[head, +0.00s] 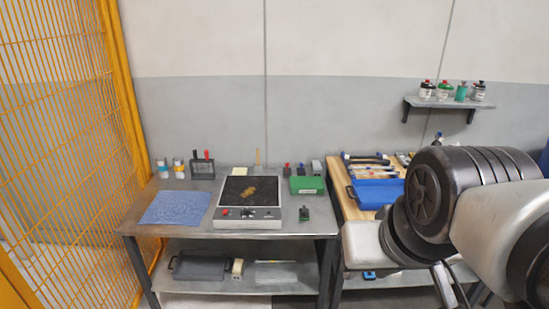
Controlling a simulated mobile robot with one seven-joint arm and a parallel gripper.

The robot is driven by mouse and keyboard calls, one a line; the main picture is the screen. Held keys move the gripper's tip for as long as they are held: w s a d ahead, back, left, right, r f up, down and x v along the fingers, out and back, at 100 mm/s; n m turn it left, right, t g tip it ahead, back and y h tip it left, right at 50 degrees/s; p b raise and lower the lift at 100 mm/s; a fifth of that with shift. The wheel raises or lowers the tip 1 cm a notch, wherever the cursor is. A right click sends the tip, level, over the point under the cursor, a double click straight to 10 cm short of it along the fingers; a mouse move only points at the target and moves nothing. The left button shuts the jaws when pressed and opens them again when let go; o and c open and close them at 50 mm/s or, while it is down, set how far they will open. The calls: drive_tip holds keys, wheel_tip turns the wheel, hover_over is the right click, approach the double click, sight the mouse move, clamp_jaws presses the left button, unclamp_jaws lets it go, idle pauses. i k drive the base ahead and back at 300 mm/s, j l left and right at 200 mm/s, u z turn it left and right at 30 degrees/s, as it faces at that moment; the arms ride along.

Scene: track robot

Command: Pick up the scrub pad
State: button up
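I cannot tell for sure which thing is the scrub pad. A small pale yellow pad-like block (240,171) lies at the back of the left metal workbench, behind a device with a black top plate (235,190). A green block or case (307,185) lies to the right of that device. A brownish-gold patch (248,193) shows on the black plate; whether it is an object or a stain is unclear. My arm fills the right side of the head view, apart from these things. I cannot make out my gripper's fingers.
A blue cloth or mat (175,207) lies at the bench's left. Small bottles (178,168) and a dark rack (202,167) stand behind it. A wooden bench with a blue case (378,194) is on the right. A yellow mesh fence (65,130) borders the left. A wall shelf (447,103) holds several bottles.

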sight(304, 214)
drive_tip(key=i, duration=1.8)
